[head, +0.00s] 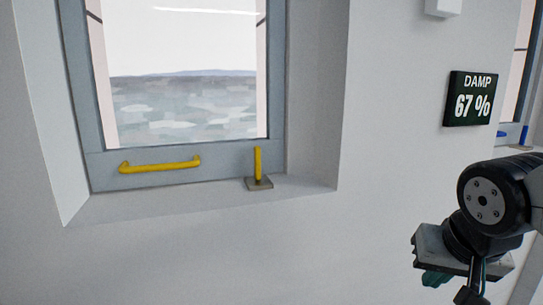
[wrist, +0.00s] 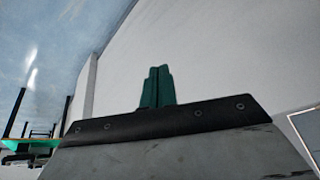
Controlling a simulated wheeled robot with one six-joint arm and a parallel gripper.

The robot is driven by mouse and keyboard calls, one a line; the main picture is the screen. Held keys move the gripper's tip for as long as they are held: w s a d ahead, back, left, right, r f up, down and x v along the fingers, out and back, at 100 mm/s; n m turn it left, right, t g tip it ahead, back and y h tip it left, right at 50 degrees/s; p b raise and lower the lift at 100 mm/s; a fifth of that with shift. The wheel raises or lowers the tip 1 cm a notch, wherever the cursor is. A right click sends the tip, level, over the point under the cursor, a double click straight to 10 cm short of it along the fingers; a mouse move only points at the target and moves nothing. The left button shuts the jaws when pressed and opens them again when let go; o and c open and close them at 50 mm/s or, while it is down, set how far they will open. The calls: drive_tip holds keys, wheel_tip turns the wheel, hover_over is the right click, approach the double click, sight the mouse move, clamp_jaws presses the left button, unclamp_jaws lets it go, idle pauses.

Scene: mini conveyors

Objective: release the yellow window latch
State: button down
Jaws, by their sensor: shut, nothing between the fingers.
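The yellow window latch (head: 258,165) stands upright on a small grey base plate (head: 259,184) at the lower right corner of the window frame. A yellow handle bar (head: 160,165) runs across the bottom rail of the same window. My gripper (head: 435,279) is at the lower right of the head view, well right of the latch and apart from it. In the wrist view its green fingers (wrist: 157,87) are together with nothing between them. The latch does not show in the wrist view.
A deep white sill (head: 200,205) and recess surround the window (head: 185,75). A dark sign (head: 470,98) reading "DAMP 67 %" hangs on the white wall to the right. Another window edge with a blue part (head: 523,135) shows at the far right. The wall below the sill is bare.

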drive_tip(key=w+a+r+m+t, duration=0.2)
drive_tip(key=w+r+m+t, duration=0.15)
drive_tip(key=w, duration=0.65)
drive_tip(key=w+a+r+m+t+y, duration=0.2)
drive_tip(key=w+a+r+t+y, duration=0.1)
drive_tip(key=a, duration=0.4)
drive_tip(key=w+a+r+m+t+y, duration=0.3)
drive_tip(key=w+a+r+t+y, duration=0.1)
drive_tip(key=w+a+r+y, duration=0.1)
drive_tip(key=shift+w+a+r+y, duration=0.35)
drive_tip(key=shift+a+y, duration=0.55)
drive_tip(key=shift+a, duration=0.3)
drive_tip(key=shift+w, duration=0.1)
